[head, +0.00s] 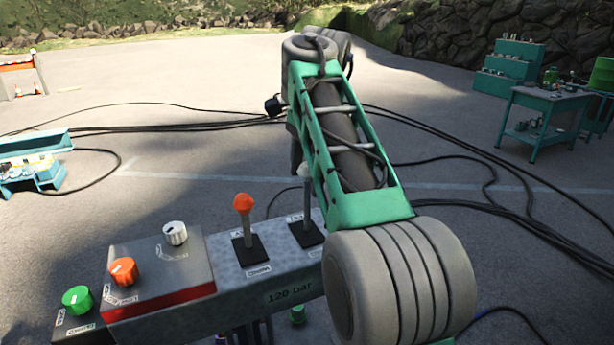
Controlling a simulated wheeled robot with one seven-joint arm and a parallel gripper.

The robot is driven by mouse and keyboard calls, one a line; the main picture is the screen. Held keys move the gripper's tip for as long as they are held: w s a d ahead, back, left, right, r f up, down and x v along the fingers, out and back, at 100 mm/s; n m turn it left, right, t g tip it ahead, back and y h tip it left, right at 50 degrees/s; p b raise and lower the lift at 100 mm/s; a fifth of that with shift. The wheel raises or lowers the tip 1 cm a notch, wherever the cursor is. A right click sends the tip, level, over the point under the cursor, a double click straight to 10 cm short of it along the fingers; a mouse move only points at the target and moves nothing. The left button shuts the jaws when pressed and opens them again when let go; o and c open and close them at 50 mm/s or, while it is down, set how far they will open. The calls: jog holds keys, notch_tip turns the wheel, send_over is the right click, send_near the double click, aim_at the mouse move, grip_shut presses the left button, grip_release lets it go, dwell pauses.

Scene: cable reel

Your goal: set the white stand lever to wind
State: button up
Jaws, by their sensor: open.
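The white stand lever (307,203) rises from a dark square plate (306,236) on the grey control box, right of the orange lever. It looks nearly upright. Its pale knob is partly covered by my green arm link, which passes just in front of it on the right. The small label below it is partly hidden and too small to read, so I cannot tell which setting it is in. My gripper does not show in the head view; only my arm links do.
An orange-knobbed lever (243,222) stands close left of the white one. A raised panel with orange (124,272) and white (175,233) dials is further left, beside a green dial (77,300). Cables (180,126) cross the ground. A workbench (548,105) stands at far right.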

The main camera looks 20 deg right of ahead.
jog(key=shift+c, duration=0.5)
grip_shut()
dwell(0.3)
